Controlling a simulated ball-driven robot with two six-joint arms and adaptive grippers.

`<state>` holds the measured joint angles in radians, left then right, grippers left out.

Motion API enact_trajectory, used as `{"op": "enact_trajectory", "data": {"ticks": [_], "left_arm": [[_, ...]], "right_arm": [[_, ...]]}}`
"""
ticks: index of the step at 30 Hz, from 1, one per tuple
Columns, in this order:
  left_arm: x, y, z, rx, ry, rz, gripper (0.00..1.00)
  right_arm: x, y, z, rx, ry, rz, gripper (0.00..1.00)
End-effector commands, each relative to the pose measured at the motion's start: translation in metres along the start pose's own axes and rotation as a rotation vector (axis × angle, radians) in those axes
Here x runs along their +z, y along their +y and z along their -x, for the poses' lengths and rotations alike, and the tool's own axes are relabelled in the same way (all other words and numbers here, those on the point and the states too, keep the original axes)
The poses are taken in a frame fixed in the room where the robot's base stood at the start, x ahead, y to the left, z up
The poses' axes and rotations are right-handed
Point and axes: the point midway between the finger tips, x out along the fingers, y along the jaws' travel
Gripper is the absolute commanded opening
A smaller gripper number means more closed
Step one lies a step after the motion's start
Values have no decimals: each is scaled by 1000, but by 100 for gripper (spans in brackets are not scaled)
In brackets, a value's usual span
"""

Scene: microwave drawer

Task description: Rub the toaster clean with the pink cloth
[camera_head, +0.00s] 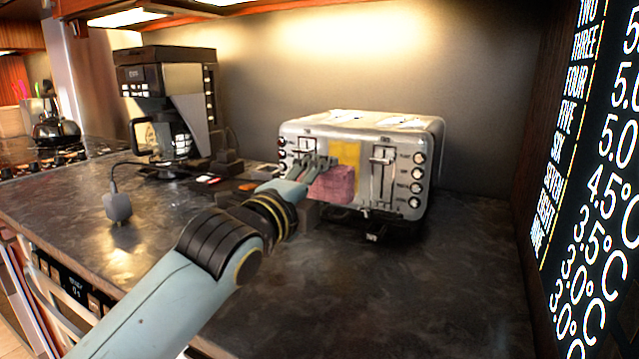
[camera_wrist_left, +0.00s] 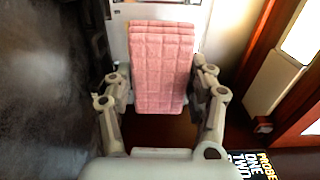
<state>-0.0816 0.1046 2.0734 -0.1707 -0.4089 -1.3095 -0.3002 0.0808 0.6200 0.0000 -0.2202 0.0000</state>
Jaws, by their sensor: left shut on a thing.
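The toaster (camera_head: 408,150) is a silver box with levers and several round knobs on its front, standing on the dark counter. A yellow-brown patch (camera_head: 345,153) shows on its front face. The pink cloth (camera_head: 333,185) is folded and sits at the front of the toaster, just below the patch; whether it touches the face is hard to tell. My left gripper (camera_head: 318,168) is shut on the cloth. In the left wrist view, the cloth (camera_wrist_left: 160,70) lies between the two fingers, with the toaster's pale front behind it. My right gripper is not in view.
A black coffee maker (camera_head: 165,105) stands to the left of the toaster. A grey plug-like object (camera_head: 118,205) with a cord lies on the counter (camera_head: 450,290). A black board with white text (camera_head: 590,160) is on the right wall. The counter front right is clear.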

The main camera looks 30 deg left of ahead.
Motion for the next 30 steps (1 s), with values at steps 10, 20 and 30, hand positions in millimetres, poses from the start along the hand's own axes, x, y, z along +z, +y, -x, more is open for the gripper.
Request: {"op": "enact_trajectory", "data": {"ticks": [10, 20, 30], "left_arm": [[0, -2, -17, -1, 2, 0, 14], [0, -1, -48, 0, 2, -1, 14], [0, 0, -57, 0, 2, -1, 14]], "right_arm": [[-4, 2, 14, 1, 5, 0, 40], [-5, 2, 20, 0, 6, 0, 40], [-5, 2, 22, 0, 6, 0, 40]]}}
